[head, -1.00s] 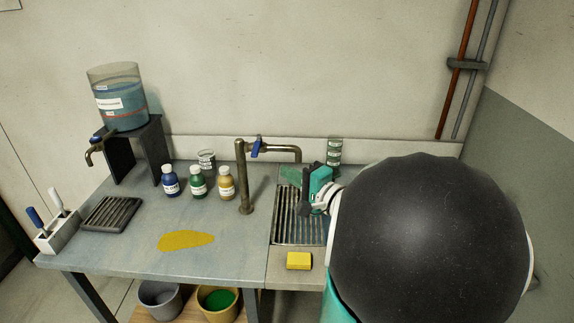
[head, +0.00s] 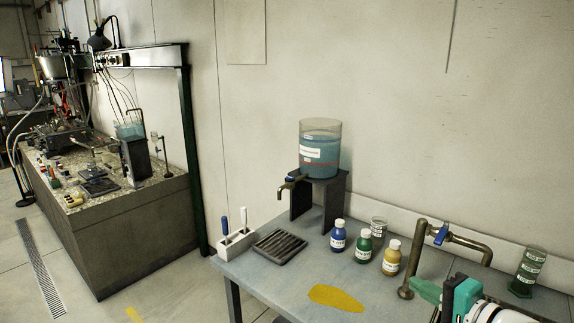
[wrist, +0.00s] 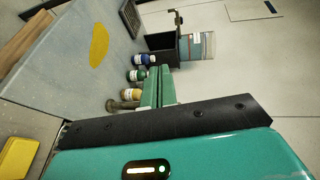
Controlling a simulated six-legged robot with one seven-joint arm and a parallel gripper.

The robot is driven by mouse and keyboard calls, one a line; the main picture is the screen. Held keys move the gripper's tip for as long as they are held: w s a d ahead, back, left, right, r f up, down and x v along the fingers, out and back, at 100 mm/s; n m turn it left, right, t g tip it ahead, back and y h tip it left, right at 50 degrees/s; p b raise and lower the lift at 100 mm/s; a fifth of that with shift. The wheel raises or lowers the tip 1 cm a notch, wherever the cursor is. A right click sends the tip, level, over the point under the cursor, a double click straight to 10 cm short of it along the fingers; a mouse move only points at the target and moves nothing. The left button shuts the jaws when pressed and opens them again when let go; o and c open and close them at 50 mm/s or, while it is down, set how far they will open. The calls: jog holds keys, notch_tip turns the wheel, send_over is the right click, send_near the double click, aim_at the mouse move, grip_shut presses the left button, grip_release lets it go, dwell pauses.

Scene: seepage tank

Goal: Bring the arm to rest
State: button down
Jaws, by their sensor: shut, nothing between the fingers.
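My gripper (wrist: 159,88) shows in the wrist view with its green fingers together and nothing between them. In the head view part of my teal gripper (head: 457,300) shows at the lower right, in front of the brass tap (head: 418,258); its fingertips are hard to make out there. It is raised over the right part of the bench (head: 270,272), near the yellow bottle (head: 391,260). I cannot tell whether it is clear of the tap. Most of my arm is outside the head view.
A blue-liquid tank (head: 319,155) stands on a dark stand at the back. Blue (head: 338,238) and green (head: 364,250) bottles, a measuring cylinder (head: 529,268), a yellow puddle (head: 335,298), a black rack (head: 280,246) and a brush holder (head: 236,246) are on the bench. A second bench (head: 120,235) stands left.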

jog(key=s+a+f+n+g, duration=0.2)
jog(key=s+a+n+g, duration=0.15)
jog(key=a, duration=0.35)
jog(key=s+a+f+n+g, duration=0.1)
jog(key=s+a+n+g, duration=0.3)
jog(key=a, duration=0.4)
jog(key=s+n+h, duration=0.1)
jog(key=h, duration=0.1)
jog(key=s+n+g+h, duration=0.1)
jog(key=n+h, duration=0.1)
jog(key=s+r+n+h, duration=0.1)
jog(key=s+n+h, duration=0.1)
jog(key=shift+s+d+g, duration=0.1)
jog(key=shift+g, duration=0.15)
